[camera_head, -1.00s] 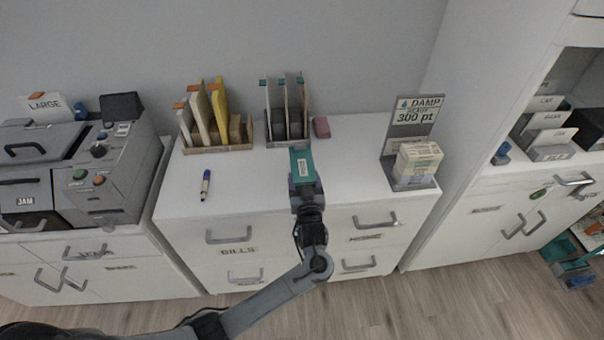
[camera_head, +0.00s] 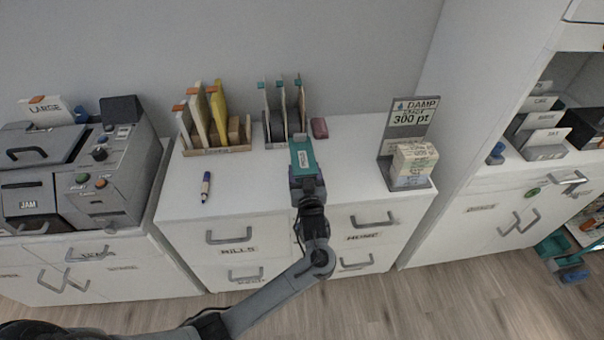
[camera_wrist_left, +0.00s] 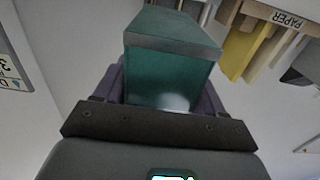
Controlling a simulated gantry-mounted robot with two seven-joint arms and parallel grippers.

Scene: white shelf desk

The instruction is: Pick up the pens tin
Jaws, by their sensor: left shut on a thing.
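The pens tin (camera_head: 303,158) is a teal box with a white label. It is in my left gripper (camera_head: 307,182), in front of the folder rack with teal tabs. In the left wrist view the tin (camera_wrist_left: 172,75) fills the space between the purple fingers, with its grey rim facing the far side. The gripper is shut on it. The tin seems to be held above the white cabinet top (camera_head: 250,185), though the exact gap is hard to tell. My right gripper is not in view.
A blue marker (camera_head: 206,187) lies left on the cabinet. Behind are a wooden paper rack (camera_head: 217,150), a folder rack (camera_head: 276,145) and a dark red block (camera_head: 319,128). A card stand (camera_head: 414,125) with stacked notes (camera_head: 413,163) is at right. A grey machine (camera_head: 75,175) stands left.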

